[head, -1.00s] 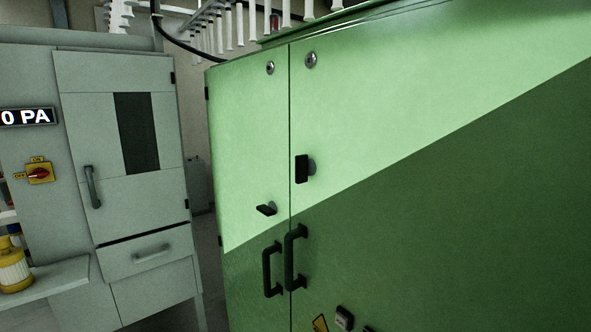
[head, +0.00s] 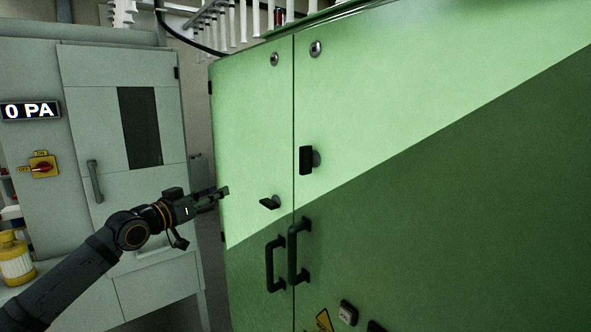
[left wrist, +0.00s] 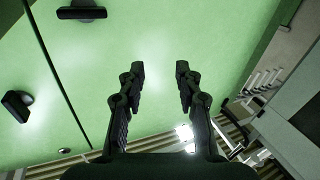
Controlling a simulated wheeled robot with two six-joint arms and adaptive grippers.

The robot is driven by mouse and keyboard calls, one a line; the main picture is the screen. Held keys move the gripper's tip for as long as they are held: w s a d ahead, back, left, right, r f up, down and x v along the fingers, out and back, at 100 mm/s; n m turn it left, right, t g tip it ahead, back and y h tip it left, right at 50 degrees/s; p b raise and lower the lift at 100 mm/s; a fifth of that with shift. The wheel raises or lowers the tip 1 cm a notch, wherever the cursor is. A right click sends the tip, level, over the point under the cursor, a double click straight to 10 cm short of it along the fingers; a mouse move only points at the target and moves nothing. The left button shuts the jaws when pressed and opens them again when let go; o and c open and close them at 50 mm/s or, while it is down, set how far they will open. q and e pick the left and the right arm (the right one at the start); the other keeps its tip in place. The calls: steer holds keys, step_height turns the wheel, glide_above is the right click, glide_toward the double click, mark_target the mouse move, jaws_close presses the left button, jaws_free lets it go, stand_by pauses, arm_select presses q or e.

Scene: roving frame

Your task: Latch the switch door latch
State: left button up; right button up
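The green cabinet (head: 430,130) has two doors with a black turning latch on each. The left door's latch (head: 270,202) lies nearly level, slightly tilted; the right door's latch (head: 306,160) stands upright. I cannot tell which is the switch door latch. My left gripper (head: 223,193) is left of the left door's latch, apart from it. In the left wrist view its fingers (left wrist: 160,75) are spread, with nothing between them. There the left door's latch (left wrist: 82,12) is at the top edge and the right door's latch (left wrist: 17,106) at the left. My right gripper is out of view.
Two black pull handles, left (head: 274,264) and right (head: 299,250), flank the door seam below the latches. A grey cabinet (head: 85,70) with a red and yellow switch (head: 43,167) stands at left. A yellow canister (head: 15,258) is at lower left.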

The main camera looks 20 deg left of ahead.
arm_select(q)
steer(key=s+d+r+m+h, duration=0.2)
steer(key=s+d+r+h, duration=0.1)
steer(key=s+d+r, duration=0.3)
steer(key=m+g+h, duration=0.3)
steer(key=m, duration=0.1)
glide_toward(300, 159)
steer(key=shift+n, duration=0.3)
steer(key=p+x, duration=0.1)
steer(key=p, duration=0.4)
steer(key=p+x, duration=0.1)
steer(key=p, duration=0.3)
steer(key=p+x, duration=0.2)
steer(key=p, duration=0.3)
steer(key=shift+r+p, duration=0.35)
steer(key=shift+p+x, duration=0.65)
steer(key=shift+x, duration=0.1)
steer(key=shift+p+x, duration=0.6)
steer(key=shift+x, duration=0.6)
steer(key=shift+w+d+f, duration=0.3)
steer(key=shift+w+d, duration=0.05)
steer(key=shift+c, duration=0.2)
